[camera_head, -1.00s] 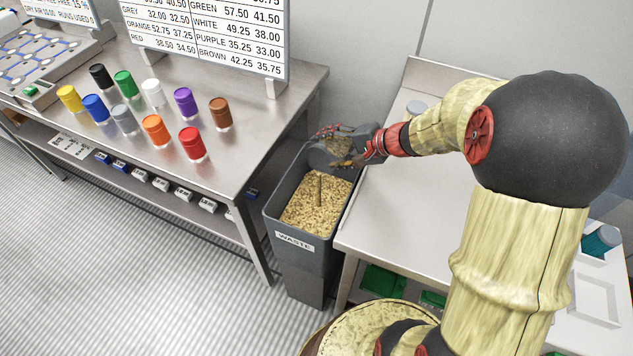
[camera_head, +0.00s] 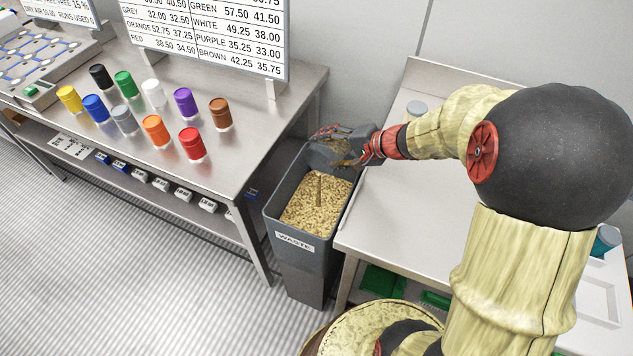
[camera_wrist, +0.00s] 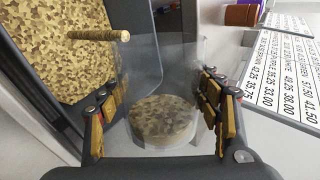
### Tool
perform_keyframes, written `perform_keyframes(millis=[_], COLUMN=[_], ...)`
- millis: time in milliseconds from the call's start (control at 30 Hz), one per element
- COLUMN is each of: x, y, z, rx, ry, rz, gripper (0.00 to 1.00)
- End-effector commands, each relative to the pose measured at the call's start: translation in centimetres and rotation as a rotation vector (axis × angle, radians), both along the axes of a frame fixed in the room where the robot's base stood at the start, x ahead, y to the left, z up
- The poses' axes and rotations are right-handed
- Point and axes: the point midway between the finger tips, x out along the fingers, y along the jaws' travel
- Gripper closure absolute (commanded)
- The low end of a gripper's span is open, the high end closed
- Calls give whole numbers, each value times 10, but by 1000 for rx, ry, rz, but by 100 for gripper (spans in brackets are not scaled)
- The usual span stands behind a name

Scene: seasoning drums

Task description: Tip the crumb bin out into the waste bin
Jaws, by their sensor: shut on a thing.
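The crumb bin is a clear, greyish round cup (camera_wrist: 160,65) between the fingers of my gripper (camera_wrist: 160,115) in the wrist view. A round patch of brown crumbs (camera_wrist: 163,118) shows inside it. In the head view my gripper (camera_head: 347,150) holds the crumb bin (camera_head: 322,156) above the far end of the waste bin (camera_head: 295,262); its exact tilt is hard to tell there. The waste bin is a tall dark grey box labelled WASTE.
A steel table (camera_head: 240,150) with several coloured drums stands left of the waste bin, with a printed board (camera_head: 205,35) at its back. A light bench (camera_head: 400,200) adjoins the bin on the right.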

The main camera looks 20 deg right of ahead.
Motion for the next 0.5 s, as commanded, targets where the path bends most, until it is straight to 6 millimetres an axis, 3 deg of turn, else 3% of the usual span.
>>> perform_keyframes(millis=[500], x=[-1], y=[2], z=[3], rx=[-36], ry=[-27], rz=[-1], gripper=[68])
